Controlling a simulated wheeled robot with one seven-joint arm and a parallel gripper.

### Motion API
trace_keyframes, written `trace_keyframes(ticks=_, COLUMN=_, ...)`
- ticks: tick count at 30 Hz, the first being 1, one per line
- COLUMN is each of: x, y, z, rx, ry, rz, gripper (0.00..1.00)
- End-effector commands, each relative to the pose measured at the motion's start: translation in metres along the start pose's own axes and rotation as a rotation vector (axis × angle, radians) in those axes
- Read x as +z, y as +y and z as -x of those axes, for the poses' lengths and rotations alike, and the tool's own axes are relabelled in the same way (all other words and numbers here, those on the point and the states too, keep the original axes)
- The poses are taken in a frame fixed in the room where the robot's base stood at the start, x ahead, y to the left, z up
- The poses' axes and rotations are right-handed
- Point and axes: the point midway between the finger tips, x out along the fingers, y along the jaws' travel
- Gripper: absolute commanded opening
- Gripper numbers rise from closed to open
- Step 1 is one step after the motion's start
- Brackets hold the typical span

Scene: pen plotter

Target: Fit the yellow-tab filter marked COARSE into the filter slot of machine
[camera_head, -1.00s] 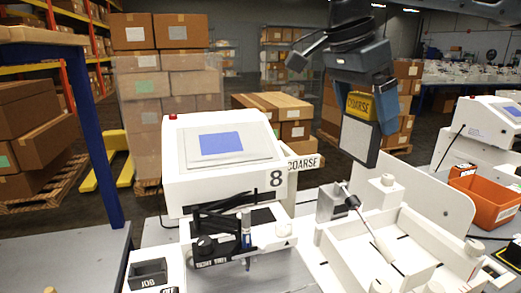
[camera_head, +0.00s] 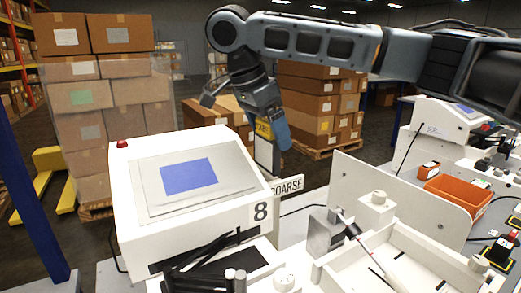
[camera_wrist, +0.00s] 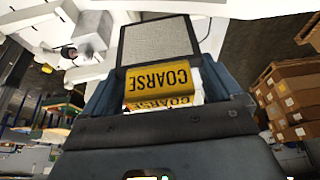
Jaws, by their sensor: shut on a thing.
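My gripper (camera_head: 264,122) is shut on the yellow-tab filter and holds it upright in the air, just beyond the right side of machine 8 (camera_head: 130,212). The filter's yellow tab (camera_head: 265,130) is between the fingers, with its pale panel hanging below; the panel's lower end is hidden behind the machine. In the wrist view the tab (camera_wrist: 158,82) reads COARSE, and the grey mesh panel (camera_wrist: 157,40) extends away from the fingers. A white COARSE sign (camera_head: 288,185) stands out from the machine's right side. The slot opening itself is not visible.
A white upright panel (camera_head: 385,200) and open white tray (camera_head: 385,265) stand right of machine 8, with a grey block (camera_head: 322,235) between. An orange bin (camera_head: 460,198) and another machine (camera_head: 440,140) are farther right. Stacked cartons (camera_head: 315,100) stand behind.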

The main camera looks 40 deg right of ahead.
Motion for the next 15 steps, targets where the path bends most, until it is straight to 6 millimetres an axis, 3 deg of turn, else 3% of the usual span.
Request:
trace_keyframes(ticks=6, x=0.009, y=-0.025, z=-0.013, rx=0.001, ry=-0.001, rz=0.001, gripper=0.62)
trace_keyframes(ticks=11, x=0.011, y=-0.027, z=-0.020, rx=0.002, ry=-0.001, rz=0.001, gripper=0.62)
trace_keyframes(ticks=15, x=0.019, y=-0.027, z=-0.038, rx=0.003, ry=-0.002, rz=0.003, gripper=0.62)
